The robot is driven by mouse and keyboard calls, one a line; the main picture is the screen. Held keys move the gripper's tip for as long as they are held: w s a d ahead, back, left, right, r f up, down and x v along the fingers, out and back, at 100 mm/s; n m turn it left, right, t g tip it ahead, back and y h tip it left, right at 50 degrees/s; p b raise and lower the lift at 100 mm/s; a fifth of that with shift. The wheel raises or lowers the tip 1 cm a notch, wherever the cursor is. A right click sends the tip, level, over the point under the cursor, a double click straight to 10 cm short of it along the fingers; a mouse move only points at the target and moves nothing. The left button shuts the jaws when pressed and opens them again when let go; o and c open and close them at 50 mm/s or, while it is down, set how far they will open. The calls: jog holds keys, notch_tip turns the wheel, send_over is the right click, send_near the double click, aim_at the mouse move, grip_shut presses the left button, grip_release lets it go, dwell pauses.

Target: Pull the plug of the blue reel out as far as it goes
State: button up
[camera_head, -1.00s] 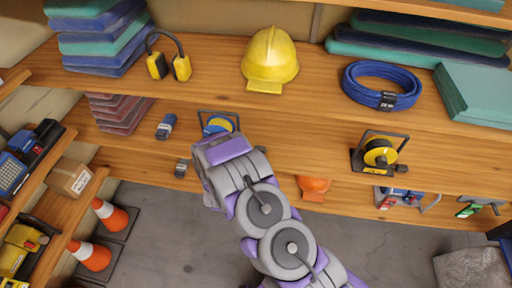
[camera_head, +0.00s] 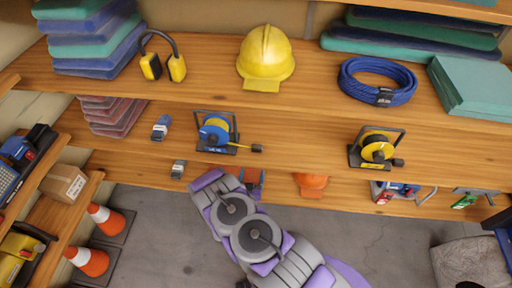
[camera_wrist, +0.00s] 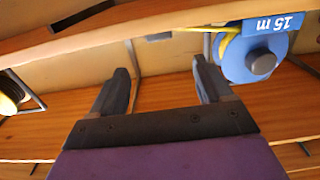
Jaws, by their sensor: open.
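The blue reel (camera_head: 215,132) stands in a dark frame on the middle shelf, with yellow cable wound on it. A short run of yellow cable leads right to its dark plug (camera_head: 256,148), which is clear of the reel. In the wrist view the picture is upside down: the blue reel (camera_wrist: 252,58) with a "15 m" label is upper right, and a small dark piece, probably the plug (camera_wrist: 158,37), is at the cable's end. My gripper (camera_wrist: 160,68) is open and empty, its fingers pointing toward that piece.
A yellow reel (camera_head: 377,150) stands farther right on the same shelf. A yellow helmet (camera_head: 266,60), earmuffs and a blue cable coil (camera_head: 378,82) lie on the shelf above. An orange helmet (camera_head: 311,184) is on the lower shelf. Traffic cones (camera_head: 90,260) stand at left.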

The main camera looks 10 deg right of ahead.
aim_at(256, 150)
jog(key=b+x, duration=0.1)
jog(key=x, duration=1.4)
jog(key=shift+s, duration=0.1)
jog(key=shift+f, duration=0.1)
jog(key=c, duration=1.4)
jog(key=shift+c, duration=0.2)
